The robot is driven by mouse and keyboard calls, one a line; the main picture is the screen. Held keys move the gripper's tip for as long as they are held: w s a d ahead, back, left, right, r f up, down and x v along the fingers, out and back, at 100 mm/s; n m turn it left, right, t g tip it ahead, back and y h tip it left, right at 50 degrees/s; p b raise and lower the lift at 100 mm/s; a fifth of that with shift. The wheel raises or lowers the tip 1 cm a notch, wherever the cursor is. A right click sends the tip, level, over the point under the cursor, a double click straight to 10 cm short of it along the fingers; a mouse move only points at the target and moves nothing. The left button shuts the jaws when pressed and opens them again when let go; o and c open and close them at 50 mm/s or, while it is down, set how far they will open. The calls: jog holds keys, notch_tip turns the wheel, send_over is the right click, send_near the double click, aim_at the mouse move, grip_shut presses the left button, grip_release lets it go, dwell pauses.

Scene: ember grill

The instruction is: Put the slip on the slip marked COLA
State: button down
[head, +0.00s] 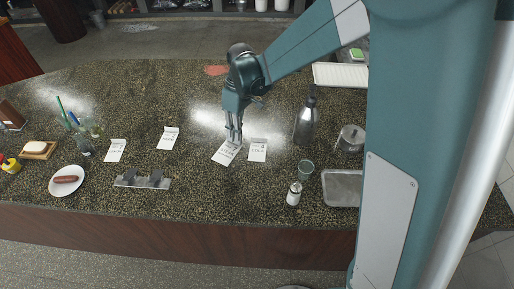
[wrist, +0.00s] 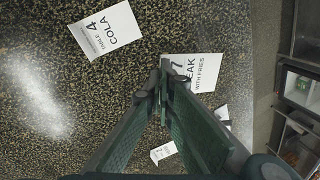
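The white slip marked COLA (head: 257,151) lies flat on the speckled counter; in the wrist view (wrist: 106,30) it reads "TABLE 4 COLA". Just left of it is another white slip (head: 225,154), turned at an angle. The wrist view shows this slip (wrist: 199,72) with a 7 and part of "STEAK WITH FRIES". My gripper (head: 234,141) is at this slip's upper end, its fingers (wrist: 163,84) nearly together and seemingly pinching it. The fingers hide part of the slip. Whether it is clear of the counter is hard to tell.
Two more slips (head: 115,150) (head: 168,138) lie to the left, near a metal holder (head: 142,181) and a plate with a sausage (head: 67,193).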

jog(key=w+d+m+t+y, duration=0.1)
jog(key=w+d+m+t, duration=0.1)
jog(key=d+m, duration=1.1)
jog(key=shift+w+d+r+t+y, duration=0.3)
jog(key=shift+w+d, duration=0.2)
jog(key=shift+w, duration=0.25)
jog(key=shift+f, duration=0.1)
send_over(269, 152)
jog(key=d, duration=0.1)
jog(key=shift+d+x, duration=0.2)
jog(key=shift+x, duration=0.7)
jog(key=shift+d+x, duration=0.25)
jog(key=shift+x, duration=0.7)
jog(key=shift+d+x, duration=0.2)
jog(key=shift+x, duration=0.7)
jog(key=shift+f, duration=0.3)
jog(key=shift+d+x, duration=0.25)
jog(key=shift+x, duration=0.7)
jog(key=shift+d+x, duration=0.2)
jog(key=shift+x, duration=0.75)
jog(key=shift+f+b, duration=0.3)
jog(key=c, duration=3.1)
grip_release()
